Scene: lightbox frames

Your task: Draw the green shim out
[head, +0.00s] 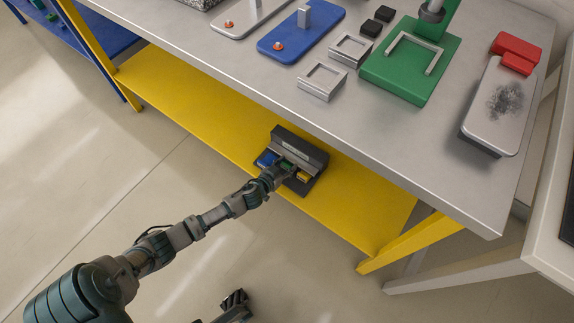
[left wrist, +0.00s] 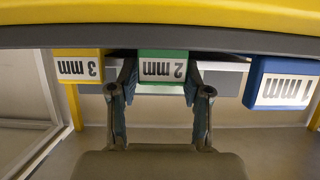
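The green shim (left wrist: 162,68), marked 2 mm, sits between the blue shim (left wrist: 280,84) and the yellow shim (left wrist: 80,66) in the left wrist view, where the labels are upside down. In the head view the green shim (head: 287,165) is partly covered by my gripper, in a dark holder (head: 302,146) on the yellow lower shelf. My left gripper (left wrist: 161,76) has a finger against each side of the green shim and appears shut on it. The shim still lines up with its neighbours. My right gripper (head: 235,300) shows only in part at the bottom of the head view.
The yellow shelf (head: 220,120) lies under the grey table top (head: 240,60), whose front edge overhangs near the holder. On the table are a blue plate (head: 315,25), a green fixture (head: 390,72), metal frames and a grey block (head: 495,110). The shelf beside the holder is clear.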

